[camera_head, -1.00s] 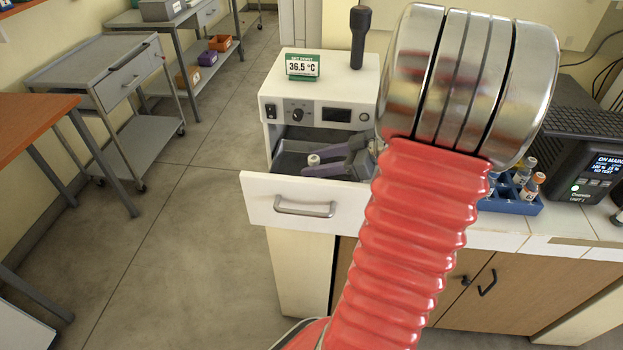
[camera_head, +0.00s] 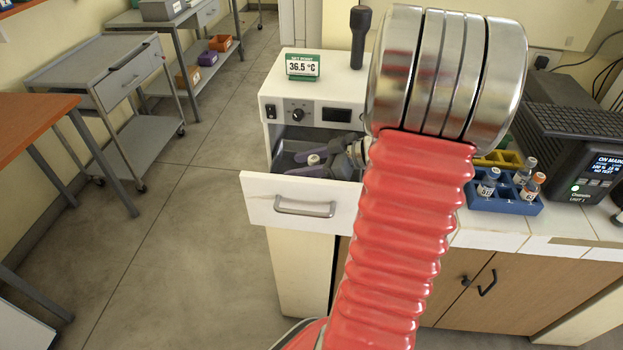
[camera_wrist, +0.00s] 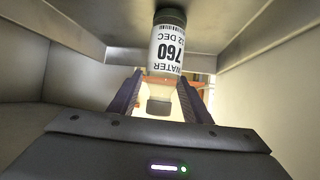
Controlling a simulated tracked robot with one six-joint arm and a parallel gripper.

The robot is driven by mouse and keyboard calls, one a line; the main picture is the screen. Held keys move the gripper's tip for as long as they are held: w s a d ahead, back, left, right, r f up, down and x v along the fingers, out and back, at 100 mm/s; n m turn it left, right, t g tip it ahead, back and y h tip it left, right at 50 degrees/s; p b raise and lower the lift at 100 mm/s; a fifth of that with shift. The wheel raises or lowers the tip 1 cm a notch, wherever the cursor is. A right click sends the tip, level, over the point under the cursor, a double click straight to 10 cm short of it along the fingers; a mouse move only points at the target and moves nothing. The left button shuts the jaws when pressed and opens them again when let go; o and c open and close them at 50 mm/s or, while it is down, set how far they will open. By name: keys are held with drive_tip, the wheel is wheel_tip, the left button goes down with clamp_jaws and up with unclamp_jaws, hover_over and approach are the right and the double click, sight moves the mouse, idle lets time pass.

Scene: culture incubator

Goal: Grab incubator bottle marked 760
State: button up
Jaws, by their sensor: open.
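The bottle (camera_wrist: 168,50) marked 760 shows in the wrist view with its label upside down, reading WATER, 760 and 12 DEC. Its grey cap (camera_wrist: 159,106) is lower in that picture, between the two dark fingers of my gripper (camera_wrist: 161,85). The fingers are open, one on each side, and I cannot tell whether either touches the bottle. In the head view my gripper (camera_head: 318,165) reaches from the right into the open incubator drawer, with the small pale cap of a bottle (camera_head: 313,159) between its fingers. The rest of that bottle is hidden.
The incubator (camera_head: 322,88) has a 36.5 °C sign (camera_head: 304,66) on top, and its drawer front (camera_head: 262,205) is pulled out. Drawer walls close in around my gripper. A blue rack (camera_head: 505,205) with vials stands to the right, beside a dark device (camera_head: 575,165).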

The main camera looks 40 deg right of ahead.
clamp_jaws()
idle(0.4)
drive_tip(key=shift+r, duration=0.5)
wheel_tip(320, 180, up, 6)
drive_tip(key=s+d, duration=0.4)
drive_tip(key=s, duration=0.4)
drive_tip(key=s+d, duration=0.4)
drive_tip(key=s, duration=0.4)
